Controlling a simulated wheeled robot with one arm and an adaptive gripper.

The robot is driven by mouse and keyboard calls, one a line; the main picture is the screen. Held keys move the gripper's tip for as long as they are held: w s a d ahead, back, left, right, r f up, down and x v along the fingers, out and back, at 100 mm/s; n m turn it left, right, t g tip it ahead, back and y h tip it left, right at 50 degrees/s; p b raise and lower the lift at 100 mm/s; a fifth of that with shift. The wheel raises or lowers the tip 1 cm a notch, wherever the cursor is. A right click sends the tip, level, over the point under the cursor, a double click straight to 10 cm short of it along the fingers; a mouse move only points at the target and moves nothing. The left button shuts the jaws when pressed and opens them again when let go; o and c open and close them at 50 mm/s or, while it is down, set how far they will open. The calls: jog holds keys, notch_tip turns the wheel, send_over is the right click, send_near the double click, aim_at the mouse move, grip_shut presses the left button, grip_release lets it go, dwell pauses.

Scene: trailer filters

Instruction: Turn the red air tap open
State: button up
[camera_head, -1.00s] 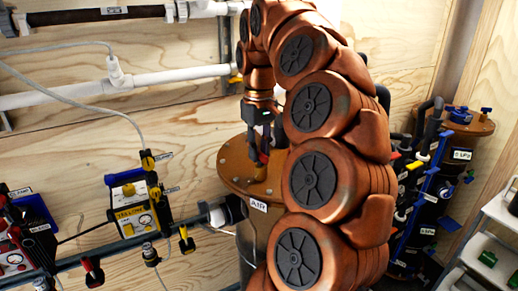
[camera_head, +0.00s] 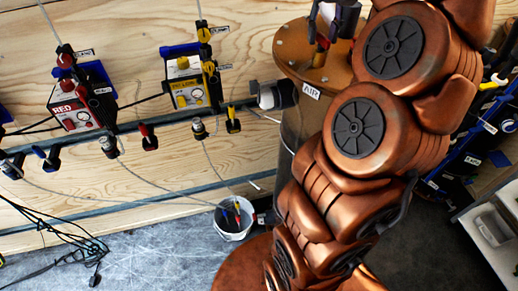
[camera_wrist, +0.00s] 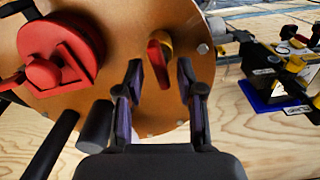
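On the round copper-coloured lid (camera_head: 285,45) of the tank labelled AIR stands a small red handle (camera_wrist: 154,62) with a yellow part beside it. In the wrist view this handle shows beyond and between the fingers of my gripper (camera_wrist: 159,75). The fingers are apart with nothing visibly held; I cannot tell whether they touch the handle. A larger red knob (camera_wrist: 62,60) sits on the lid to the left. In the head view, a separate red-handled tap (camera_head: 148,137) hangs on the wall rail below the box marked RED (camera_head: 80,115), away from my gripper.
A yellow box (camera_head: 188,90) and its yellow tap (camera_head: 233,122) are to the right along the rail. A blue tap (camera_head: 50,157) is to the left. A white bucket (camera_head: 233,220) and loose black cables (camera_head: 75,240) are on the floor.

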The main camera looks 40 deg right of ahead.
aim_at(325, 36)
jog(key=m, duration=0.4)
jog(key=shift+s+d+r+m+p, duration=0.1)
jog(key=shift+r+m+p, duration=0.05)
jog(key=shift+m+p, duration=1.35)
jog(key=shift+m, duration=0.3)
jog(key=shift+d+r+b, duration=0.1)
jog(key=shift+r+b, duration=0.55)
jog(key=shift+r, duration=0.4)
notch_tip(325, 36, up, 3)
jog(key=shift+f+p, duration=0.1)
jog(key=shift+p, duration=0.9)
jog(key=shift+s+r, duration=0.2)
jog(key=shift+r, duration=0.7)
jog(key=shift+r+p, duration=0.2)
jog(key=shift+p, duration=0.15)
jog(key=shift+w+r, duration=0.15)
jog(key=shift+r, duration=0.05)
